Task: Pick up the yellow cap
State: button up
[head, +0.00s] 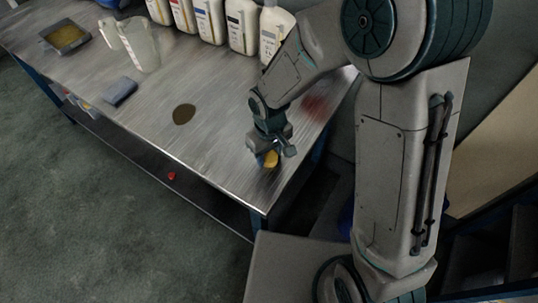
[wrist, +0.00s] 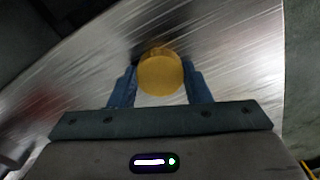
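The yellow cap (head: 271,159) is at the near right part of the metal table, under my gripper (head: 270,154). In the wrist view the round yellow cap (wrist: 160,76) sits between the two blue fingers of my gripper (wrist: 160,80). The fingers stand apart, one on each side of the cap and very close to its edges. I cannot tell whether they press on it or whether the cap still rests on the table. A small orange part shows at the cap's far edge.
The metal table (head: 150,90) has a dark oil puddle (head: 184,114) and a grey-blue block (head: 120,91). A clear jug (head: 141,45), a tray (head: 65,37) and several bottles (head: 242,25) stand farther back. A small red item (head: 171,176) lies below the table's front edge.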

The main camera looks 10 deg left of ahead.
aim_at(269, 155)
jog(key=shift+r, duration=0.1)
dwell(0.3)
jog(key=shift+r, duration=0.55)
notch_tip(269, 155, up, 3)
jog(key=shift+f, duration=0.15)
jog(key=d+r, duration=0.7)
jog(key=d, duration=0.4)
jog(key=shift+w+d+f+m+b, duration=1.45)
jog(key=shift+d+f, duration=1.85)
jog(key=shift+d, duration=0.9)
jog(key=shift+w+d+f+m+b, duration=1.1)
jog(key=shift+d+f+m+b, duration=0.55)
jog(key=shift+d+f, duration=2.1)
jog(key=shift+w+d+f+m+b, duration=1.5)
jog(key=shift+d+f, duration=1.4)
jog(key=shift+d, duration=1.7)
jog(key=shift+s+f+b, duration=0.2)
jog(key=shift+f+b, duration=0.85)
jog(key=shift+f, duration=0.25)
